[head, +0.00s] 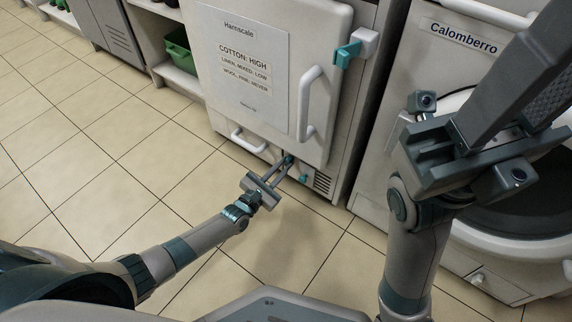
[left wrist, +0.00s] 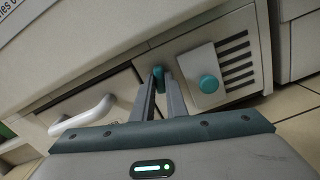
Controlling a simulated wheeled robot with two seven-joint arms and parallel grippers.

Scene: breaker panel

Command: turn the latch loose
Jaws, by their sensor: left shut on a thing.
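A small teal latch (head: 288,160) sits at the upper right of a low hatch (head: 247,141) under the white machine's door. It also shows in the left wrist view (left wrist: 158,74). My left gripper (head: 284,166) is shut on this latch, its two fingers on either side, covering part of it. In the left wrist view the fingers (left wrist: 158,96) reach up to it. My right gripper (head: 525,80) is raised at the right, large and close to the camera. Its fingertips are not clear, so its opening cannot be told.
A round teal knob (left wrist: 208,84) on a pale plate is just right of the latch, beside a vent (left wrist: 237,63). A white bar handle (left wrist: 84,115) is on the hatch. A larger teal-and-grey latch (head: 346,54) is above. The tiled floor (head: 100,160) is clear.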

